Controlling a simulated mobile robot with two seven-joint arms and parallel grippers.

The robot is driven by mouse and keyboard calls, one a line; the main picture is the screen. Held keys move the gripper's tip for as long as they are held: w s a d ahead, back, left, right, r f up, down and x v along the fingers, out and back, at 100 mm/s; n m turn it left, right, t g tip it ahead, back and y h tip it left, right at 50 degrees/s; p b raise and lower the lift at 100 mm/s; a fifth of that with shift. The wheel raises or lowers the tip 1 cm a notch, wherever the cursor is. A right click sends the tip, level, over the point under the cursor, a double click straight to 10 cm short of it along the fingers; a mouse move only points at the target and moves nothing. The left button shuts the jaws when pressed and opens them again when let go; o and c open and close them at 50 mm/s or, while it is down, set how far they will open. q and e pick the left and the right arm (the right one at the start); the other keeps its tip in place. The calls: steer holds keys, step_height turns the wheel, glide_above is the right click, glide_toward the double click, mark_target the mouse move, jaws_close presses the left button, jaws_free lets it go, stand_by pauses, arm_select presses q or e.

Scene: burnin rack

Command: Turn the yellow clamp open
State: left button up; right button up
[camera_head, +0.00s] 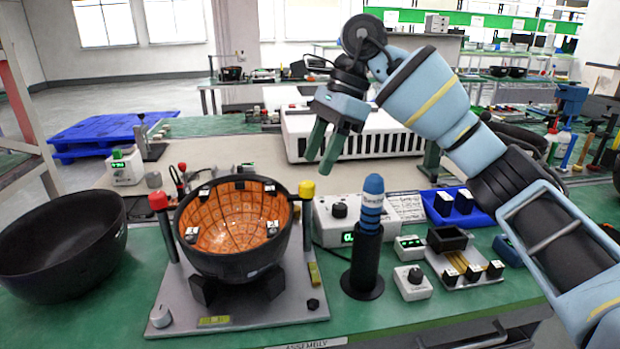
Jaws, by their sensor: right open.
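The yellow clamp (307,190) is a yellow knob on top of a dark post, at the right of the black bowl (237,259) with an orange grid lining. A red clamp (158,202) tops a similar post at the left of the bowl. The bowl sits in a grey fixture plate (190,322). My right gripper (320,164) has green fingers pointing down. It is open and empty, and shows just above and slightly right of the yellow clamp in the picture, apart from it. My left gripper is not in view.
A dark holder with a blue striped tool (371,215) stands right of the fixture. Another black bowl (60,250) sits at far left. Small boxes and blocks (474,271) crowd the right. A white vented box (376,142) is farther back.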

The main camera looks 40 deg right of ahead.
mark_target(308, 183)
steer(key=x, duration=0.3)
steer(key=shift+a+f+b, duration=0.15)
steer(key=shift+f+b, duration=0.15)
steer(key=shift+f, duration=0.05)
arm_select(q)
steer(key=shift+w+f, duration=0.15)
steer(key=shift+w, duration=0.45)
arm_select(e)
steer(key=shift+w+a+f, duration=0.15)
steer(key=shift+a+f, duration=0.05)
steer(key=shift+f, duration=0.3)
